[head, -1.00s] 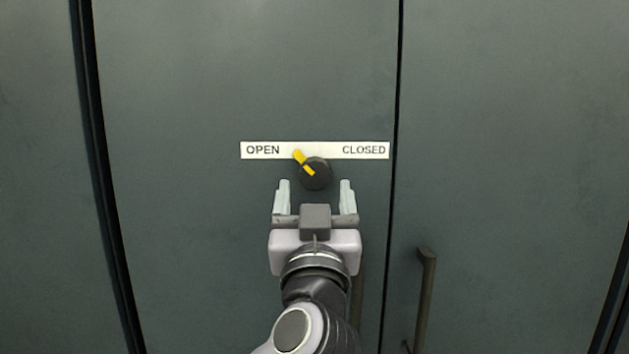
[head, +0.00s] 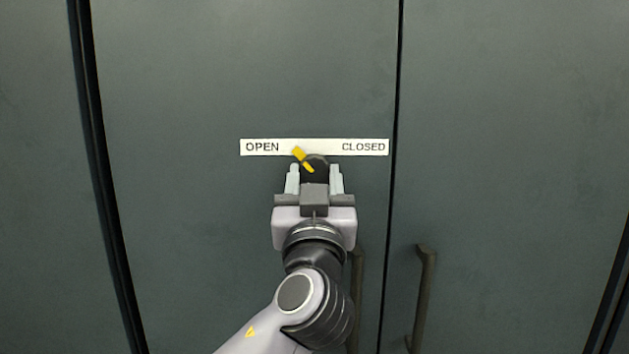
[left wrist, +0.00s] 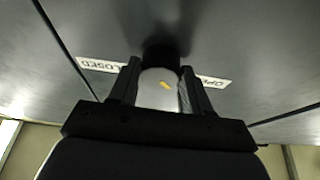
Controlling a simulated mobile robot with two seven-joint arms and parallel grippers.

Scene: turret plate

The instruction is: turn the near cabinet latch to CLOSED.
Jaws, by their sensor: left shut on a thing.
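The latch (head: 316,161) is a round black knob with a yellow pointer on the cabinet door. Its pointer leans up and left, toward the OPEN end of the white label (head: 315,148); CLOSED is at the label's right end. My left gripper (head: 314,177) is shut on the knob, with one finger on each side of it. The gripper hides the knob's lower part in the head view. In the left wrist view the knob (left wrist: 165,47) shows dark beyond the fingers, and the label appears upside down behind them. My right gripper is not in view.
The grey-green cabinet door (head: 200,230) is flat and clear around the label. A dark vertical seam runs just right of the label. A bar handle (head: 423,295) stands out at the lower right, and another (head: 357,285) is partly behind my left arm.

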